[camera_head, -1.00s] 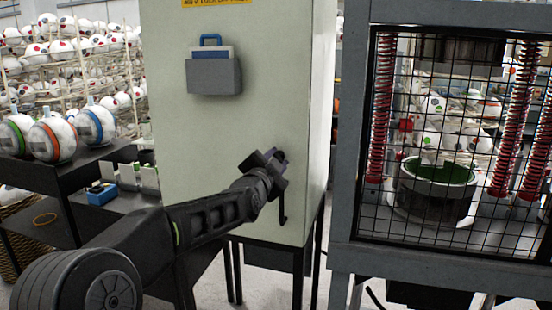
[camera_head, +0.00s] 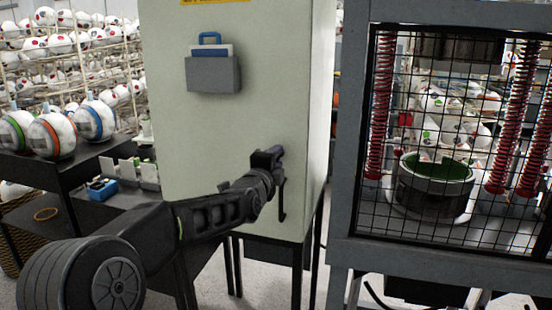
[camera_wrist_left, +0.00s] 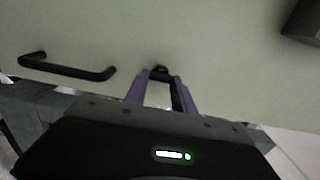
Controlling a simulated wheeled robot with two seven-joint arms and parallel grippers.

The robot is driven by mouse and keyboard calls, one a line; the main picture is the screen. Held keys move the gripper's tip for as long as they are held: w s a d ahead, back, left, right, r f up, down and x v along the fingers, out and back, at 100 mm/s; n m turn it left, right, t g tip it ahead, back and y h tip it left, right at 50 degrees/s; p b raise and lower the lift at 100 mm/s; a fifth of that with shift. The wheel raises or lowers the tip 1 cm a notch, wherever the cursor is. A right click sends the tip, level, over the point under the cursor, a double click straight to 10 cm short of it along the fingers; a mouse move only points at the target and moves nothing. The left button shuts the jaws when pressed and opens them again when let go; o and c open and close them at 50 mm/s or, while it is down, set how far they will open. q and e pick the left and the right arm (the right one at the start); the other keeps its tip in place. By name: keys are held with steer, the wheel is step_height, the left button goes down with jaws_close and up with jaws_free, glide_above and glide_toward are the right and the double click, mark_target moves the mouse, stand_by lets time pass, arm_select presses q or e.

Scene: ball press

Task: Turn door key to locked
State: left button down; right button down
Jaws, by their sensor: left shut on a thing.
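The pale green cabinet door (camera_head: 215,140) fills the middle of the head view. My left gripper (camera_head: 272,155) is at the door's lower right, above the black handle (camera_head: 283,200). In the left wrist view its purple-grey fingers (camera_wrist_left: 160,88) close in on a small dark key (camera_wrist_left: 160,72) at the door face and are shut on it. The handle also shows in the left wrist view (camera_wrist_left: 70,68), beside the fingers and apart from them. The key is hidden by the gripper in the head view. My right gripper is not in view.
A grey holder (camera_head: 213,74) with a blue-handled item is fixed on the door. A caged press (camera_head: 440,140) stands close on the right. A dark shelf (camera_head: 60,165) with several white balls is on the left.

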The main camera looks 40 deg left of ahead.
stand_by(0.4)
arm_select(q)
steer(key=c, duration=1)
jaws_free()
steer(key=shift+c, duration=0.2)
steer(key=shift+s, duration=0.1)
steer(key=b+v, duration=0.1)
steer(key=v, duration=0.6)
steer(key=shift+s+d+b, duration=0.2)
steer(key=shift+s+b, duration=0.1)
steer(key=shift+b, duration=0.1)
